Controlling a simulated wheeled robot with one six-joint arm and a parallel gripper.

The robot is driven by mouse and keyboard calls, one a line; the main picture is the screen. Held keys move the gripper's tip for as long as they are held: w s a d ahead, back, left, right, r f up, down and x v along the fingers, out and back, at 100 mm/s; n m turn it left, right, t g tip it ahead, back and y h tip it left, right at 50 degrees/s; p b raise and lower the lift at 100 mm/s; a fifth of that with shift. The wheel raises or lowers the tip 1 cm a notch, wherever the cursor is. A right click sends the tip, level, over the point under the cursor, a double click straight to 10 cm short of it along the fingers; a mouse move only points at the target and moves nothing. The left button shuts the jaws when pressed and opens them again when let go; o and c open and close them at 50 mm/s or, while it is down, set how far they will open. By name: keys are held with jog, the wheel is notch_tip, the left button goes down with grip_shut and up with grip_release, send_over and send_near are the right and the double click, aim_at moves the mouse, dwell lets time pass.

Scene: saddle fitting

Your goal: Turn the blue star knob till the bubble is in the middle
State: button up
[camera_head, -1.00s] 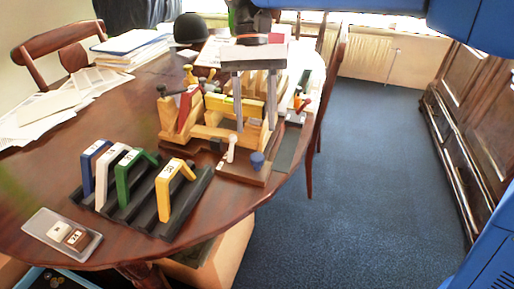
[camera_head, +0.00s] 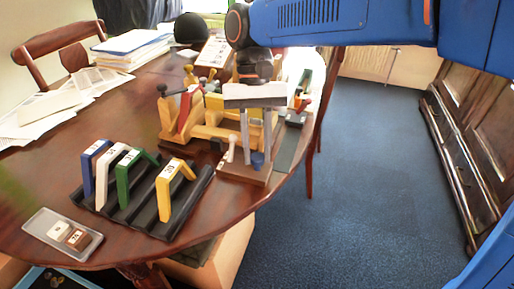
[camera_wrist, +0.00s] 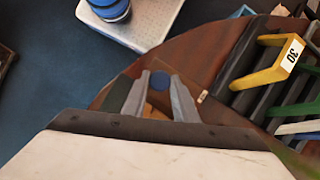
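The blue star knob (camera_head: 257,161) is at the near end of the wooden fixture (camera_head: 197,134), close to the table's right edge. My gripper (camera_head: 257,153) points down over it, with one grey finger on each side in the picture. In the wrist view the round blue knob top (camera_wrist: 160,80) sits between the two fingertips (camera_wrist: 160,77), which are apart. I cannot tell whether the fingers touch the knob or how far above it they are. The bubble cannot be made out; my gripper and arm cover part of the fixture.
A white-tipped lever (camera_head: 231,147) stands just left of the gripper. A black rack (camera_head: 150,205) holds blue, white, green and yellow angled pieces. A clear tray (camera_head: 62,236) with small tiles lies at the front left. Papers (camera_head: 130,45) lie at the back. Carpet is free on the right.

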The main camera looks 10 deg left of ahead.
jog(key=shift+c, duration=1.2)
jog(key=shift+s+a+n+t+h, duration=0.1)
jog(key=shift+n+t+h, duration=0.25)
jog(key=shift+n, duration=0.85)
jog(key=shift+a+n+t+h, duration=0.1)
jog(key=shift+n+t+h, duration=0.2)
jog(key=shift+n, duration=0.9)
jog(key=o, duration=1)
jog(key=shift+r, duration=0.15)
